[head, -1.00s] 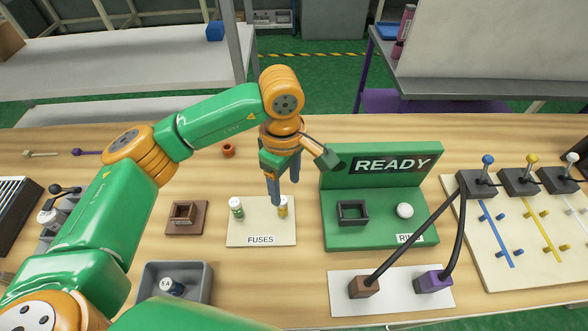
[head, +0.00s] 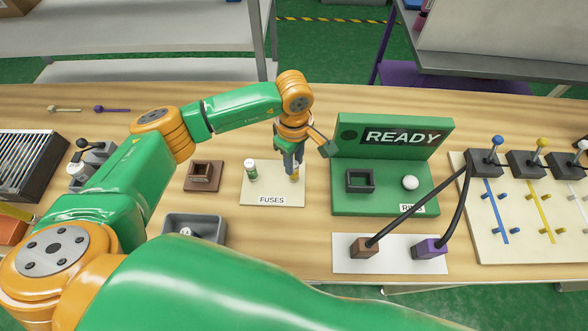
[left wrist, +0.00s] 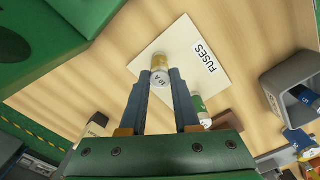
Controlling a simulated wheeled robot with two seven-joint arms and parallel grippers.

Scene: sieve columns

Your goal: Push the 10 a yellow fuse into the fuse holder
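The 10 A yellow fuse (head: 295,174) stands upright on the cream FUSES plate (head: 272,188). My left gripper (head: 293,167) points down over it, its fingers shut on the fuse's upper part; in the left wrist view the fuse (left wrist: 160,76), marked 10 A, fills the gap between the fingertips. A green-banded fuse (head: 251,170) stands beside it on the left. No part is labelled as the fuse holder; the grey block with a black lever (head: 92,160) at the left could be it, but I cannot tell. My right gripper is not in view.
A grey tray (head: 205,218), partly hidden by my arm, holds a blue 5 A fuse (left wrist: 305,95). A brown square socket (head: 203,186) stands left of the plate. The green READY stand (head: 385,206) is close on the right. Cables and levers lie farther right.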

